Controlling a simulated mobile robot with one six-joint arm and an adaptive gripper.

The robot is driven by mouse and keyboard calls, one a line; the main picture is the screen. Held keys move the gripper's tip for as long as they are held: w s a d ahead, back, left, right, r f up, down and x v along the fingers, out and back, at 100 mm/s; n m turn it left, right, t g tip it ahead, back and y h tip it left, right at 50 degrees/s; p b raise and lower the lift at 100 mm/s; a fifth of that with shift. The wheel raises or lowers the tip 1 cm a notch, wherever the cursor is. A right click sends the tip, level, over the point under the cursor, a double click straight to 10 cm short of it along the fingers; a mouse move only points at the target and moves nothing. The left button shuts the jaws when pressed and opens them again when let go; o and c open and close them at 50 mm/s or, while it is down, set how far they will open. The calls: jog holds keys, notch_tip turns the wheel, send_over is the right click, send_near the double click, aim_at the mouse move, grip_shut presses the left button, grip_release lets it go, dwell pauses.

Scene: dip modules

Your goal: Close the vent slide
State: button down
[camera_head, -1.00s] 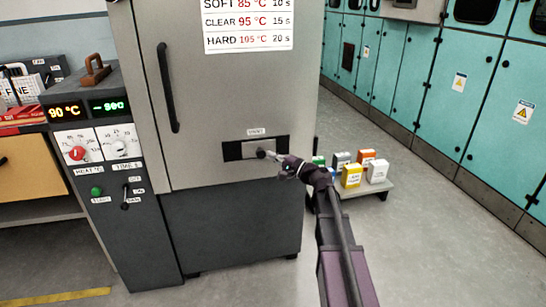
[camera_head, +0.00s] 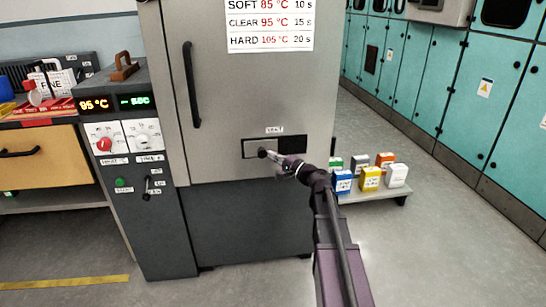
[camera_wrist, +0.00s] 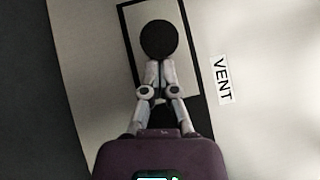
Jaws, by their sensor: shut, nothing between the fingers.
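The vent slide is a light grey plate (camera_head: 252,148) with a round black knob (camera_head: 262,153), set in a dark slot (camera_head: 293,145) low on the grey cabinet front. The plate covers the left part of the slot; the right part shows dark. My gripper (camera_head: 273,156) is shut, with its fingertips at the knob's right side. In the wrist view my gripper (camera_wrist: 160,66) points at the knob (camera_wrist: 158,40), fingertips at or very near its edge; I cannot tell whether they touch. The knob is not between the fingers. The VENT label (camera_wrist: 222,79) is beside the slot.
A control panel (camera_head: 127,150) with dials and a lit display stands left of the cabinet door handle (camera_head: 191,85). A low platform (camera_head: 372,195) with several small coloured boxes is right of the cabinet. Open floor (camera_head: 440,250) lies at the right.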

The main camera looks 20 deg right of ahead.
jog(key=shift+a+y, duration=0.3)
jog(key=shift+a, duration=0.05)
jog(key=shift+d, duration=0.15)
jog(key=w+d+b+v, duration=0.1)
jog(key=d+b+v, duration=0.1)
jog(key=v, duration=1.1)
jog(key=shift+w+d, duration=0.25)
jog(key=shift+w, duration=0.05)
